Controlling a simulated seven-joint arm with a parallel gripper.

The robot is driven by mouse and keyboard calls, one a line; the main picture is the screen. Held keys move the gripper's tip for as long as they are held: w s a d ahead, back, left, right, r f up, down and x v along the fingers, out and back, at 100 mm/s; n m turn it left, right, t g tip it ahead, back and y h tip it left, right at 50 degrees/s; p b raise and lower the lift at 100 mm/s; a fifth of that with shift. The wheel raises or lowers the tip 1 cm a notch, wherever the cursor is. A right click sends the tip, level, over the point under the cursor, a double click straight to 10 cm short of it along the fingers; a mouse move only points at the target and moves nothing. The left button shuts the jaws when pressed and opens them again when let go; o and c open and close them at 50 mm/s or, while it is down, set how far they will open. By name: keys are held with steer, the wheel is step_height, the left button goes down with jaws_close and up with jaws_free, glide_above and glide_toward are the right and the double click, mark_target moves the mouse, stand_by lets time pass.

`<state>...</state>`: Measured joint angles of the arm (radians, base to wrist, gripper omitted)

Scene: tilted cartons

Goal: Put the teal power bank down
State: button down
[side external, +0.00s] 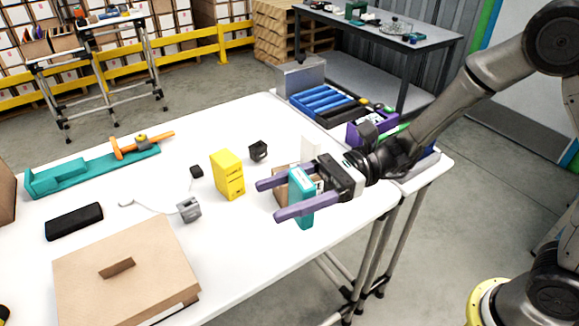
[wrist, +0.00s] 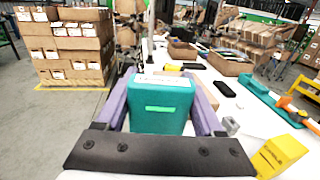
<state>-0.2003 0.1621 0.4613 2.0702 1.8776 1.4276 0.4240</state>
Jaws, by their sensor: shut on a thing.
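The teal power bank (side external: 301,205) is an upright teal block with a pale label on top. My gripper (side external: 270,198) has its two purple fingers on either side of it and is shut on it. In the wrist view the power bank (wrist: 160,110) fills the space between the fingers, with a bright green strip on its near face. It is over the near right part of the white table (side external: 225,255), close to the edge. I cannot tell whether its bottom touches the table.
A brown carton (side external: 281,199) is partly hidden behind the power bank. A large cardboard box (side external: 125,275) lies front left. The table's front middle is clear.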

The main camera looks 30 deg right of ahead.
step_height(320, 180, up, 8)
steer(key=w+d+m+t+h, duration=0.65)
steer(key=w+d, duration=0.45)
steer(key=d, duration=0.3)
steer(key=w+d+m+t+h, duration=0.55)
steer(key=w+d+t, duration=0.35)
steer(key=d, duration=0.5)
step_height(320, 180, down, 12)
steer(key=w+g+y, duration=0.1)
steer(key=w+g, duration=0.1)
steer(key=shift+t, duration=0.25)
steer(key=shift+w+a+f, duration=0.2)
steer(key=shift+w+f, duration=1.9)
steer(key=shift+w, duration=0.1)
steer(key=shift+w+a+f, duration=0.15)
steer(key=shift+w+f, duration=1.9)
steer(key=shift+w, duration=0.2)
steer(key=shift+w+a+f, duration=0.2)
steer(key=shift+w+f, duration=1.9)
steer(key=shift+w, duration=0.1)
steer(key=shift+f, duration=0.15)
